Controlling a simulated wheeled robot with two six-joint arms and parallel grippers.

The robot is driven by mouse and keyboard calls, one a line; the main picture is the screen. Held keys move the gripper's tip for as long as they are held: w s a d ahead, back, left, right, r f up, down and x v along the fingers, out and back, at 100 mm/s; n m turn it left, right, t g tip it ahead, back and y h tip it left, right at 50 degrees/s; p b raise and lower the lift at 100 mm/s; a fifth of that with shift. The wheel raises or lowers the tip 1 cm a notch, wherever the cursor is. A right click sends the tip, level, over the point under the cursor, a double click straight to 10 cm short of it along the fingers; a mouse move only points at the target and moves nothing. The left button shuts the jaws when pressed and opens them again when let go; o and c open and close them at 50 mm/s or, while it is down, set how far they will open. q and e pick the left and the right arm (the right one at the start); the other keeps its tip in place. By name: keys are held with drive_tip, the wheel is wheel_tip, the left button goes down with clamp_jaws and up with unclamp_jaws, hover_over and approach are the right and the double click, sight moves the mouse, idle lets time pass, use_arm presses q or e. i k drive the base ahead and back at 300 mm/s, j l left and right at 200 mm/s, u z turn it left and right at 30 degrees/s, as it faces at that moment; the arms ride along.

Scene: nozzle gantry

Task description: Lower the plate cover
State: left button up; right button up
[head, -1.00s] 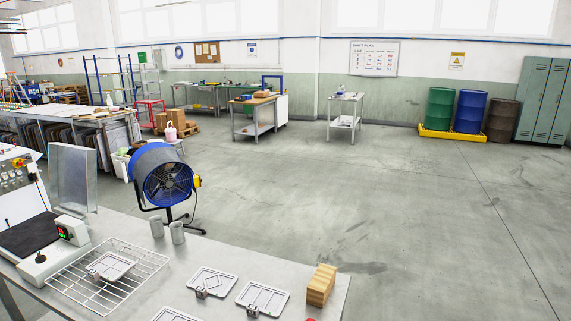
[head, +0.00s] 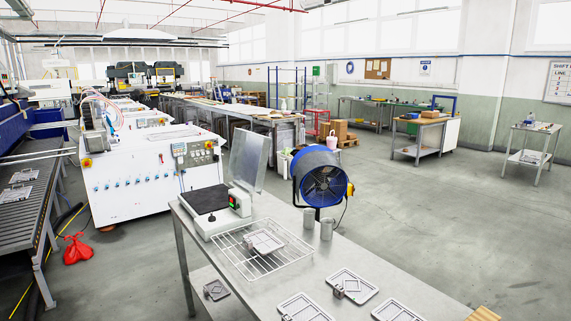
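The plate cover (head: 249,160) is a clear, greyish panel that stands raised, slightly tilted, at the back of a bench-top plate unit. The unit's dark flat plate (head: 205,199) lies uncovered in front of it, on a white base. A small control box (head: 240,202) with a green and red display sits at the plate's right side. The unit stands at the far left end of a steel table (head: 370,270). Neither of my grippers is in view.
A wire rack (head: 262,250) with a tray-like part on it lies right of the unit. Two grey cups (head: 326,230) and several flat parts (head: 352,286) are on the table. A blue fan (head: 322,177) stands behind it. A white machine (head: 150,170) stands at the left.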

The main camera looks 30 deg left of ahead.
sight(250, 151)
drive_tip(key=l+z, duration=0.45)
drive_tip(key=z, duration=0.25)
drive_tip(key=l+z, duration=0.3)
drive_tip(key=i+l, duration=0.45)
drive_tip(key=i, duration=0.15)
drive_tip(key=i+l, duration=0.45)
drive_tip(key=i, duration=0.15)
drive_tip(key=i+l+u, duration=0.15)
drive_tip(key=i+u, duration=0.15)
drive_tip(key=i, duration=1.4)
drive_tip(key=i+j+u, duration=0.1)
drive_tip(key=i+u, duration=0.9)
drive_tip(key=i+l+u, duration=0.5)
drive_tip(key=i+j+u, duration=0.15)
drive_tip(key=i+u, duration=0.15)
drive_tip(key=u, duration=0.15)
drive_tip(key=i+u, duration=0.35)
drive_tip(key=u, duration=0.15)
drive_tip(key=i+l+u, duration=0.1)
drive_tip(key=i+u, duration=0.2)
drive_tip(key=u, duration=0.15)
drive_tip(key=i+l+u, duration=0.25)
drive_tip(key=u, duration=0.25)
drive_tip(key=i+l+u, duration=0.85)
drive_tip(key=u, duration=0.2)
drive_tip(key=i+l+u, duration=0.3)
drive_tip(key=u, duration=0.15)
drive_tip(key=l, duration=0.1)
